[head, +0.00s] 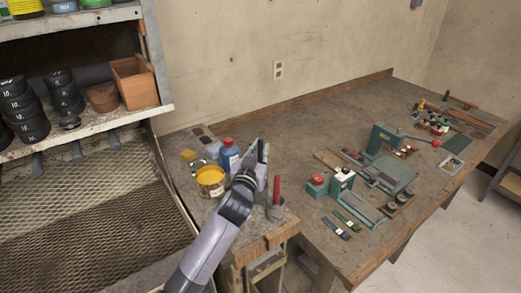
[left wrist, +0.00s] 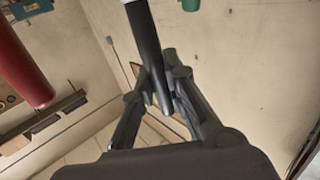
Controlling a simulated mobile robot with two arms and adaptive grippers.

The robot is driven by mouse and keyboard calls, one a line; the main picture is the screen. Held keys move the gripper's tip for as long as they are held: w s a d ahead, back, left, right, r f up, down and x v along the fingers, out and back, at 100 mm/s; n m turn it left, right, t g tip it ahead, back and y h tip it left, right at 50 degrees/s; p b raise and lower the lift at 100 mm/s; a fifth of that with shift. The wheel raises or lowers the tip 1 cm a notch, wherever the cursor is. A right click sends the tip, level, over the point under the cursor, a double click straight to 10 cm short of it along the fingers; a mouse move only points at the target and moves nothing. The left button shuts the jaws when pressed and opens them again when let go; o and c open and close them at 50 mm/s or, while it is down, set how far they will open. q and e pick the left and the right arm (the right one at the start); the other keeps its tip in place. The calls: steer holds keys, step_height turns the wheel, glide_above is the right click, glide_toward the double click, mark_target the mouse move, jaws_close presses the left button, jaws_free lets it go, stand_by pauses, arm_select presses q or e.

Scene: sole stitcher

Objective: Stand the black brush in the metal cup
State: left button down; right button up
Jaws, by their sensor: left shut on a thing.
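My left gripper (head: 257,160) is over the near left corner of the bench, just left of a grey metal cup (head: 275,212). A red stick (head: 276,188) stands upright in the cup. In the left wrist view my left gripper (left wrist: 156,88) is shut on the black brush (left wrist: 148,50), a dark rod with a pale part at the top edge. The brush is above the bench, outside the cup. A red cylinder at the left of the wrist view looks like the same stick. The cup's opening is partly hidden. My right gripper is not in view.
An open yellow can (head: 210,181) and a blue bottle with a red cap (head: 229,157) stand left of the gripper. A green-grey machine (head: 341,184) with a red-topped part stands to the right. A shelf (head: 85,140) with black tins is at left.

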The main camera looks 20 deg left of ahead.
arm_select(q)
steer(key=shift+f+b, duration=1.55)
steer(key=shift+f, duration=0.45)
steer(key=shift+f+b, duration=0.65)
steer(key=shift+f, duration=0.1)
steer(key=c, duration=1.5)
jaws_free()
steer(key=shift+c, duration=0.2)
steer(key=s, duration=1.2)
steer(key=shift+d, duration=0.2)
